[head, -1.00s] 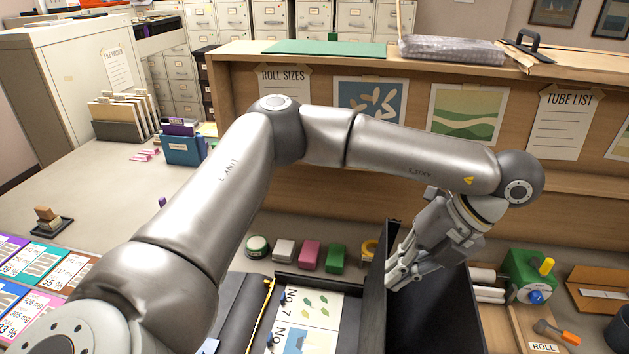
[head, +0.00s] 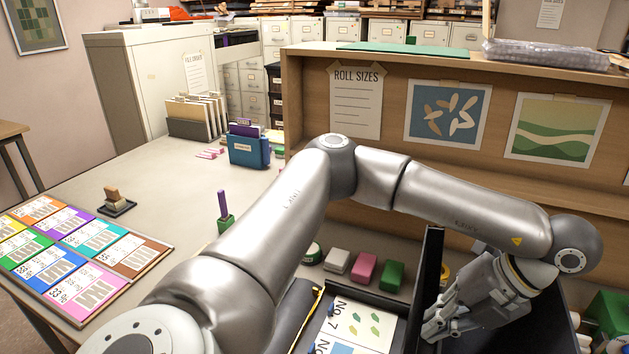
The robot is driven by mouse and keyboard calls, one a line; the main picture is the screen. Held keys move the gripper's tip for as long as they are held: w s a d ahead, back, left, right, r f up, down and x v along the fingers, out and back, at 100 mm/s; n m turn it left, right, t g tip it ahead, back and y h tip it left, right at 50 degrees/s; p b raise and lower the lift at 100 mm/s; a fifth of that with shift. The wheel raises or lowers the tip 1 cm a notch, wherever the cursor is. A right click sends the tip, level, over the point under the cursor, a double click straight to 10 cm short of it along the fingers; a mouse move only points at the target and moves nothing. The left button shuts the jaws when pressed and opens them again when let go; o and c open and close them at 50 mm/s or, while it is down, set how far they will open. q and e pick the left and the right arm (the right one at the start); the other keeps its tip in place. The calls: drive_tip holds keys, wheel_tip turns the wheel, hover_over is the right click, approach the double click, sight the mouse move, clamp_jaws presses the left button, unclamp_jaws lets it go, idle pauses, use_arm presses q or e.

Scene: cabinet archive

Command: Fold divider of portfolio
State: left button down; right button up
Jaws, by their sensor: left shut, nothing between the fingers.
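The portfolio is an open black case at the bottom, right of centre, cut off by the frame edge. Prints (head: 357,324) marked "No. 7" lie in its left part. A dark panel (head: 427,262), which looks like the divider, stands roughly upright beside the prints. My left gripper (head: 432,328) is shut and empty, pointing down to the left. Its fingertips are close to the right face of the panel; I cannot tell whether they touch. The forearm and gripper hide much of the case's right part. My right gripper is out of view.
Green, pink and white blocks (head: 364,269) sit behind the case. A wooden partition (head: 310,110) with posters rises beyond. Colour cards (head: 75,250), a stamp (head: 116,202) and a blue file box (head: 248,148) stand left. The grey table's middle left is clear.

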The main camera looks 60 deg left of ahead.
sight(415, 307)
use_arm(q)
drive_tip(key=s+a, duration=0.1)
drive_tip(key=a, duration=0.1)
drive_tip(key=s+a+r+p, duration=0.1)
drive_tip(key=s, duration=0.1)
drive_tip(key=shift+a, duration=0.4)
drive_tip(key=a+r+b+x, duration=0.1)
drive_tip(key=b+x, duration=0.3)
drive_tip(key=x, duration=0.3)
drive_tip(key=s+a+b+x, duration=0.1)
drive_tip(key=b+x, duration=0.3)
drive_tip(key=x, duration=0.3)
drive_tip(key=s+a+r+b+x, duration=0.1)
drive_tip(key=a+b+x, duration=0.1)
drive_tip(key=b+x, duration=0.2)
drive_tip(key=shift+x, duration=1.55)
drive_tip(key=shift+b+x, duration=0.8)
drive_tip(key=shift+b, duration=0.1)
drive_tip(key=shift+s+d, duration=0.1)
drive_tip(key=shift+s, duration=0.15)
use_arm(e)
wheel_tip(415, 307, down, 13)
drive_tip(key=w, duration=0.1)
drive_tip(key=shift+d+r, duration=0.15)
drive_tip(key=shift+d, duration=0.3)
use_arm(q)
drive_tip(key=shift+s+f, duration=0.1)
drive_tip(key=shift+f, duration=0.05)
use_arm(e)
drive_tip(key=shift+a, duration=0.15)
